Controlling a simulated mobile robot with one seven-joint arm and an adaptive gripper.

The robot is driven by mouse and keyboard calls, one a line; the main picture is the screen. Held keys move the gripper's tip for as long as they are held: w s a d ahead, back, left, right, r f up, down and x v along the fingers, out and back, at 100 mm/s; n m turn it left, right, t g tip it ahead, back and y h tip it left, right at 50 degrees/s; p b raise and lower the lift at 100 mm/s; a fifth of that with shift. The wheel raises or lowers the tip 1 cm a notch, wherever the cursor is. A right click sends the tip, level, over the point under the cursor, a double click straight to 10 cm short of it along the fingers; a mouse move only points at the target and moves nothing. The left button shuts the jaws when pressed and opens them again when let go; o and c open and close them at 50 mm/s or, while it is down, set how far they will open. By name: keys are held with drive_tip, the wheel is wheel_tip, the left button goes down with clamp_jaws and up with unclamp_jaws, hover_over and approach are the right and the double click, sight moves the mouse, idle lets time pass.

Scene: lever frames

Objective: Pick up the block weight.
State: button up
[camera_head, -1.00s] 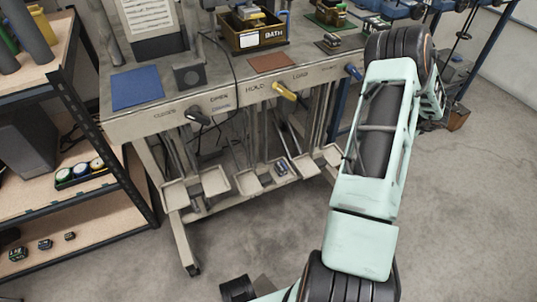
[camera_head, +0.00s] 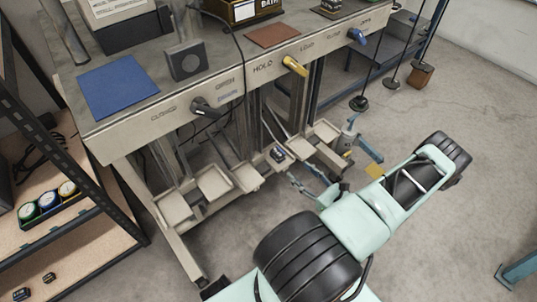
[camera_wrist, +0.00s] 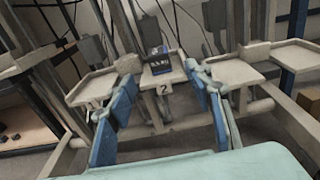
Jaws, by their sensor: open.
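The block weight (camera_head: 278,154) is a small dark block with pale lettering and a bluish top. It rests on a small beige tray under the bench. In the wrist view the block (camera_wrist: 159,63) sits on the tray marked 2 (camera_wrist: 166,78), seen between my fingers. My gripper (camera_head: 320,154) is open and empty, low in front of the trays and to the right of the block in the head view. In the wrist view my gripper's blue-padded fingers (camera_wrist: 163,82) stand wide apart, with the block ahead of them. Contact with the tray cannot be judged.
Other beige trays (camera_head: 214,183) flank this one, with rods and uprights behind. The bench (camera_head: 205,88) overhangs them, carrying black, yellow (camera_head: 294,66) and blue (camera_head: 357,36) levers. A shelf (camera_head: 85,225) stands left. The floor at right is largely clear.

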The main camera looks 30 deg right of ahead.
sight(283, 157)
drive_tip(key=w, duration=0.3)
drive_tip(key=w+b, duration=0.1)
drive_tip(key=w, duration=0.1)
drive_tip(key=shift+w+a+f, duration=0.15)
drive_tip(key=shift+w+a, duration=0.1)
drive_tip(key=shift+w, duration=0.1)
drive_tip(key=w, duration=0.1)
drive_tip(key=w+b, duration=0.1)
drive_tip(key=w, duration=0.2)
drive_tip(key=shift+a+f, duration=0.2)
drive_tip(key=shift+a, duration=0.1)
drive_tip(key=shift+w, duration=0.5)
drive_tip(key=shift+c, duration=0.6)
drive_tip(key=shift+r, duration=0.15)
clamp_jaws()
